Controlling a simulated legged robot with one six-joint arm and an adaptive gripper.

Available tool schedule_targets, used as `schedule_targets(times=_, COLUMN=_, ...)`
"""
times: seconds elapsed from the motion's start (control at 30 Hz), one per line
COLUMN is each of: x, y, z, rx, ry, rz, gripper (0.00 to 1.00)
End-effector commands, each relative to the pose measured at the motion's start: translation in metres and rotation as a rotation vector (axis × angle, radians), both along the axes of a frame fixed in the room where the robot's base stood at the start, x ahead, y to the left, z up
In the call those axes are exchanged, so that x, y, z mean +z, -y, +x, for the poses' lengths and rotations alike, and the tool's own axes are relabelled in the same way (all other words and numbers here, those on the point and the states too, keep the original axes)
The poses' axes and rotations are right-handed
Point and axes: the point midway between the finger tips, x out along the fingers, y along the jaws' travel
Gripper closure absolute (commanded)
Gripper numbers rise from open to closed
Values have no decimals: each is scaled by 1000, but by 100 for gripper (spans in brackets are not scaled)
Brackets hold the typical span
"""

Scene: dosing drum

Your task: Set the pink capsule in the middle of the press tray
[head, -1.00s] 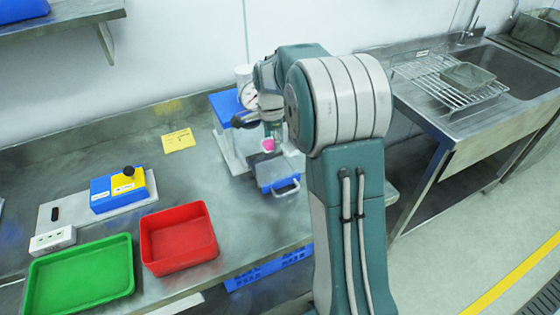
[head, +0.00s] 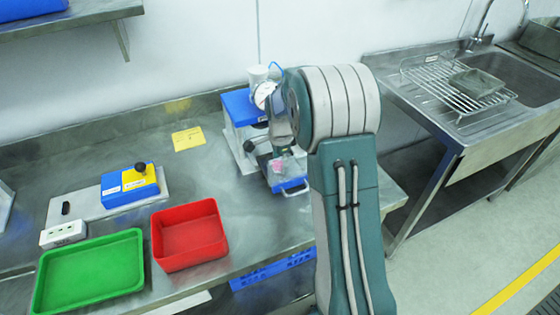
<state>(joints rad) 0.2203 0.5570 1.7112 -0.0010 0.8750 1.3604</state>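The pink capsule (head: 277,166) is a small pink spot at the front of the blue and white press (head: 238,108). It lies at or just over the press tray (head: 290,187), a blue-fronted drawer with a light handle pulled out toward the table's front edge. My gripper (head: 281,154) is at the capsule, pointing down over the tray. It is small and partly hidden by my arm, so its fingers cannot be made out. I cannot tell whether it still grips the capsule or whether the capsule touches the tray floor.
A red bin (head: 188,234) and a green tray (head: 90,271) stand at the front left. A blue and yellow device (head: 129,187), a white socket block (head: 63,233) and a yellow note (head: 188,139) lie farther back. A sink with a rack (head: 460,82) is at right.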

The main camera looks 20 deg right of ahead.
Motion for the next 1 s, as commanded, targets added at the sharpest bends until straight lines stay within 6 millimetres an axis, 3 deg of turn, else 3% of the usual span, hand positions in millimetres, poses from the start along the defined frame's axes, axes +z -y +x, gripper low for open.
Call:
schedule_targets(times=0.47, x=4, y=0, z=0, rx=0, ry=2, rz=-1, gripper=0)
schedule_targets(times=0.57, x=16, y=0, z=1, rx=0, ry=4, rz=-1, gripper=0)
schedule_targets(times=1.0, x=103, y=0, z=1, rx=0, ry=4, rz=-1, gripper=0)
